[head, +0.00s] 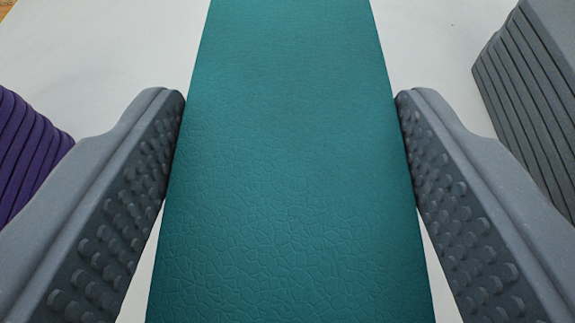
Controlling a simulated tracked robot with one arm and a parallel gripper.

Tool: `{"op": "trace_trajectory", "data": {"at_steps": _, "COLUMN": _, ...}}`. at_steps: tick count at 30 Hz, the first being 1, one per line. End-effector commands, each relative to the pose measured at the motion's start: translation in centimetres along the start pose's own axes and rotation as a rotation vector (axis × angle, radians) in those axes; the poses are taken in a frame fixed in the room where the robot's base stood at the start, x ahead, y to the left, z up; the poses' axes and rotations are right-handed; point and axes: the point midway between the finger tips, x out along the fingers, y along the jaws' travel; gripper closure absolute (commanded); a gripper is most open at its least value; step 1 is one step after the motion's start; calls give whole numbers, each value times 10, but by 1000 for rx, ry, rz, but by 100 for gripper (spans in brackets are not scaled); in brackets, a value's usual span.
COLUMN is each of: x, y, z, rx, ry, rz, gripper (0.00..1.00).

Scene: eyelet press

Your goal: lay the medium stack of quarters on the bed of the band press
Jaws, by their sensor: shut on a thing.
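A teal, leather-textured stack of quarters (290,170) fills the middle of the head view, running from the bottom edge to the top edge. Only its top face shows clearly, so its height is hidden. My gripper (290,105) has one grey, studded finger on each side of the teal stack, and the fingertips press against its long sides. I cannot tell from this view alone whether it is the medium stack. The band press and its bed are not in view.
A purple stack (28,150) of several layers stands at the left edge. A grey stack (530,90) of several layers stands at the right edge. The pale surface (110,50) between them and the teal stack is bare. A bit of brown shows at the top left corner.

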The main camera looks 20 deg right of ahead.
Motion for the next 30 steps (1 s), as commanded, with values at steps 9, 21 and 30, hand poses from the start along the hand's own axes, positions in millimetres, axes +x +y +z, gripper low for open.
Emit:
{"op": "trace_trajectory", "data": {"at_steps": 9, "x": 1, "y": 0, "z": 1, "rx": -1, "ry": 2, "rz": 0, "gripper": 73}}
{"op": "trace_trajectory", "data": {"at_steps": 21, "x": 0, "y": -1, "z": -1, "rx": -1, "ry": 1, "rz": -2, "gripper": 20}}
{"op": "trace_trajectory", "data": {"at_steps": 30, "x": -30, "y": -1, "z": -3, "rx": -1, "ry": 1, "rz": -3, "gripper": 20}}
